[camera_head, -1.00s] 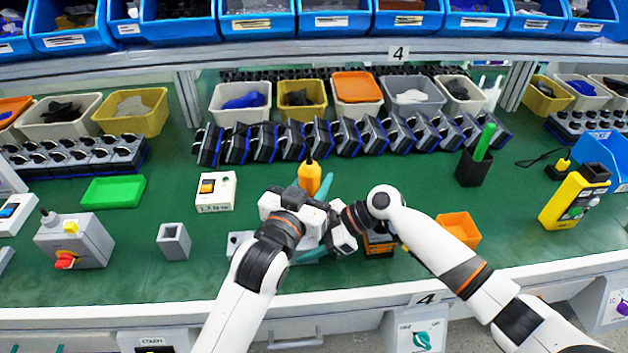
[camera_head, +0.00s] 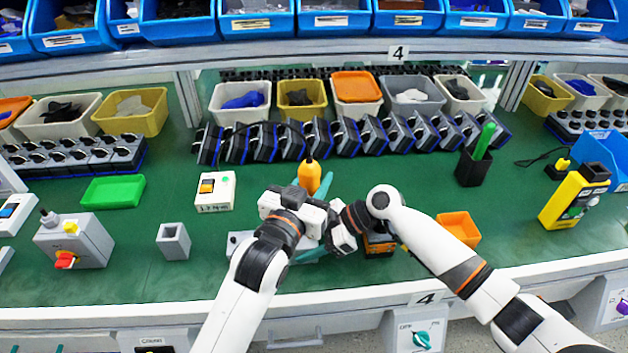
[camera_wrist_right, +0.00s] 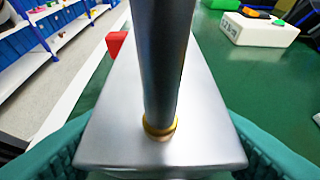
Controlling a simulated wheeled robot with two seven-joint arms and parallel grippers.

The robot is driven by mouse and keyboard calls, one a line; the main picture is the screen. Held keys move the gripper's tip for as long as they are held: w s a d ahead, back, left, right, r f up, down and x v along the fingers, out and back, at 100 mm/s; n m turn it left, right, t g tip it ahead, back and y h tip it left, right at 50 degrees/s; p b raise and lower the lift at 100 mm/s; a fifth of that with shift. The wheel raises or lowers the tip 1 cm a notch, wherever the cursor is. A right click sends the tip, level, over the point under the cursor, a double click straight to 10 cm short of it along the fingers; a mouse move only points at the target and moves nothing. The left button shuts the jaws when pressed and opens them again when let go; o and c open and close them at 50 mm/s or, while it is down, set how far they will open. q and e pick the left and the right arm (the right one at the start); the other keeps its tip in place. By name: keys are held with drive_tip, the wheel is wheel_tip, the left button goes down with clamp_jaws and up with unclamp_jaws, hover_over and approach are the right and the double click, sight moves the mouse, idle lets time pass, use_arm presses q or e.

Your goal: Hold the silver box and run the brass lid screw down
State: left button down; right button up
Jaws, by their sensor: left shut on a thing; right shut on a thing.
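The silver box (camera_wrist_right: 100,140) fills the middle of the right wrist view, its flat top facing up. A dark metal shaft (camera_wrist_right: 162,60) stands on the brass lid screw (camera_wrist_right: 160,126), which shows only as a brass ring around the shaft's foot. My right gripper (camera_head: 304,256) is shut on the box, a teal finger along each side. In the head view the arms hide most of the box. My left gripper (camera_head: 318,190), higher up, is shut on the orange-yellow driver (camera_head: 309,174), which stands upright above the box. The driver's lower part is hidden there.
A grey open block (camera_head: 173,242) and a grey box with a red knob (camera_head: 75,240) stand to the left. A white switch box (camera_head: 215,191) is behind left. An orange bin (camera_head: 459,229) and a dark-and-orange item (camera_head: 379,243) lie right. Green bench is free between.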

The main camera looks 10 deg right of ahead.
sight(313, 163)
use_arm(q)
drive_tip(key=shift+r, duration=2.25)
use_arm(e)
drive_tip(key=o, duration=1.5)
